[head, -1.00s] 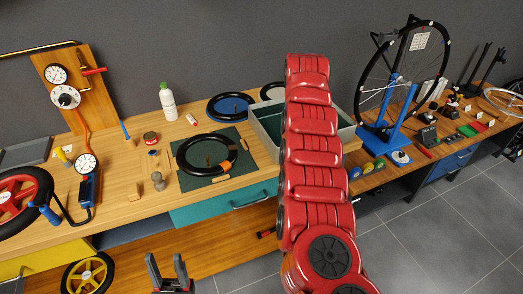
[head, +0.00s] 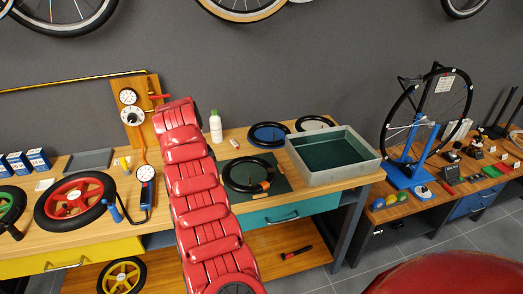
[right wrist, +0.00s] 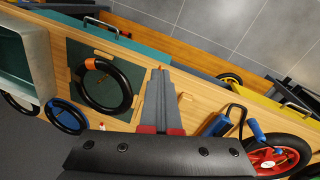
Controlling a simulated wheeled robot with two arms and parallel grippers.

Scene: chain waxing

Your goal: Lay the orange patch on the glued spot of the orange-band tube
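The orange-band tube (head: 229,181) is a black ring with an orange band (head: 266,185), lying on a dark green mat. It also shows in the right wrist view (right wrist: 128,98), its orange band (right wrist: 91,63) on the upper left of the ring. In the head view my red arm hides the bench left of the mat. My left gripper is not in view.
A grey open bin (head: 370,175) stands right of the mat. A blue-centred tube (head: 268,135) and a white bottle (head: 215,128) are behind it. A red wheel (head: 50,211) and a gauge pump (head: 146,174) are on the left. A truing stand (head: 400,177) is farther right.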

